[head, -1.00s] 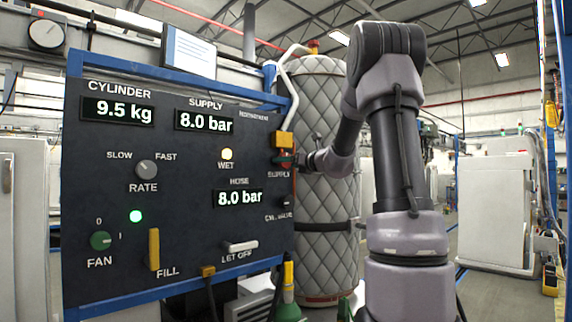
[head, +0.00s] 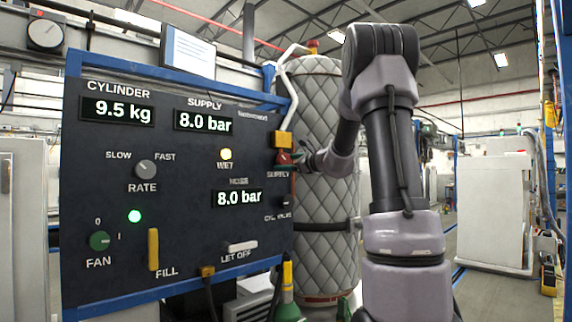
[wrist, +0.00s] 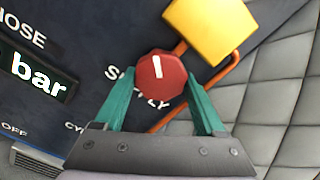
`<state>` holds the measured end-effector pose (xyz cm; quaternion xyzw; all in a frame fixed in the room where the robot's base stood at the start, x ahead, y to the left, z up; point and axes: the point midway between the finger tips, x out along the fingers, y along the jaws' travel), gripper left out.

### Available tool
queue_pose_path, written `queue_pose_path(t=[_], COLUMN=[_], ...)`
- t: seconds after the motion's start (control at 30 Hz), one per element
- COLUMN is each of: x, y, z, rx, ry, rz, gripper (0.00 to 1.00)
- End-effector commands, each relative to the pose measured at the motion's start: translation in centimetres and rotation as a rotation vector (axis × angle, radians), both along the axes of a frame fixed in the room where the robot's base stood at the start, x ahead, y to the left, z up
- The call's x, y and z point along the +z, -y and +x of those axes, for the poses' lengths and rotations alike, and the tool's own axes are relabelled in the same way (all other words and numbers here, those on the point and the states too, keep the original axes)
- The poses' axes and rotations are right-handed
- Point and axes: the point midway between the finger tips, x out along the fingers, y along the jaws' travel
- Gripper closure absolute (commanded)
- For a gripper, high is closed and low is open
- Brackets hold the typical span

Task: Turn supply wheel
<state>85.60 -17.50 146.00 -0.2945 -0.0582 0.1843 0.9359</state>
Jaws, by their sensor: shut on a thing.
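The supply wheel (wrist: 166,74) is a small red knob with a white pointer mark, on the dark panel beside the word SUPPLY. In the wrist view my gripper (wrist: 161,80) has its two teal fingers on either side of the wheel, shut on it. The white mark points nearly straight up in that view. The supply display (head: 206,121) reads 8.0 bar.
A yellow block (wrist: 205,28) with an orange pipe sits close to the wheel. A quilted grey cylinder (head: 318,100) stands just right of the panel (head: 90,190). The hose display (head: 238,197) reads 8.0 bar and the cylinder display (head: 117,110) 9.5 kg.

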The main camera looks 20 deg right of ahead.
Motion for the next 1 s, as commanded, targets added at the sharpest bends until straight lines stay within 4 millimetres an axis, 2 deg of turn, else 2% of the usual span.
queue_pose_path(t=[0.6,1.0], x=[0.11,0.2], y=[0.2,0.28], z=[0.08,0.08], rx=[0.001,0.0], ry=[0.2,0.26], rz=[-0.497,-0.646], gripper=[0.83,0.83])
